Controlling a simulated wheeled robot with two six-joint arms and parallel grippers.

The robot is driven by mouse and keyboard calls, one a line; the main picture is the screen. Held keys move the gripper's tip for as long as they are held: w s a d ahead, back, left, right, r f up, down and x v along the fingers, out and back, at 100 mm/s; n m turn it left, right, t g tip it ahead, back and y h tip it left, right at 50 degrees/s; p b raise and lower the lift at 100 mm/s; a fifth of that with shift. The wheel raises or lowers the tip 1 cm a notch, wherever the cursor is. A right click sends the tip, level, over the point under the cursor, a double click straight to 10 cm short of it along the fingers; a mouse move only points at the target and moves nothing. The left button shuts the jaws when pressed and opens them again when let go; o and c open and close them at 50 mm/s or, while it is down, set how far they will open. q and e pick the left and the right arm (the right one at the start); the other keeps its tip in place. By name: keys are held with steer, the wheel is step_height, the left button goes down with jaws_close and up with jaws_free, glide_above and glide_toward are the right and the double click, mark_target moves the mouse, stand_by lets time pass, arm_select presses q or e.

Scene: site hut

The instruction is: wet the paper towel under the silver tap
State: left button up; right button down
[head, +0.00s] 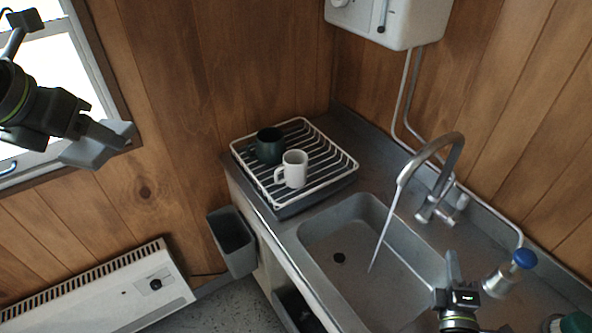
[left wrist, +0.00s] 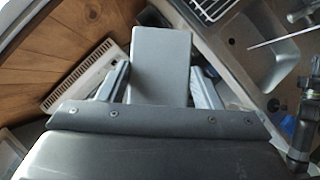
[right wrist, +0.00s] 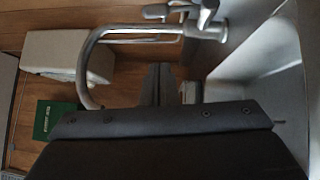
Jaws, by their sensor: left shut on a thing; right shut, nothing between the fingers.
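The silver tap (head: 445,150) arches over the steel sink (head: 322,262), and a thin stream of water (head: 385,230) runs from its spout into the basin. My left gripper (head: 108,132) is raised at the upper left, by the window and far from the tap. It is shut on a flat grey rectangular piece, apparently the folded paper towel (left wrist: 162,62), which stands out beyond the fingers. My right gripper (head: 453,268) is shut and empty, over the right part of the sink below the tap's base. The tap also shows in the right wrist view (right wrist: 88,62).
A white dish rack (head: 243,163) holds a dark mug (head: 269,146) and a white mug (head: 294,169) left of the sink. A grey bin (head: 233,243) hangs at the counter's left side. A blue-topped valve (head: 524,258) stands at the right. A white heater (head: 110,300) is low on the left wall.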

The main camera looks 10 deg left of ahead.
glide_toward(461, 203)
steer(key=w+a, duration=0.3)
steer(key=w, duration=0.2)
steer(key=shift+w+d+b, duration=0.45)
steer(key=shift+w+d, duration=0.45)
steer(key=shift+d, duration=0.3)
steer(key=shift+w+d+r, duration=0.4)
steer(key=shift+d, duration=0.1)
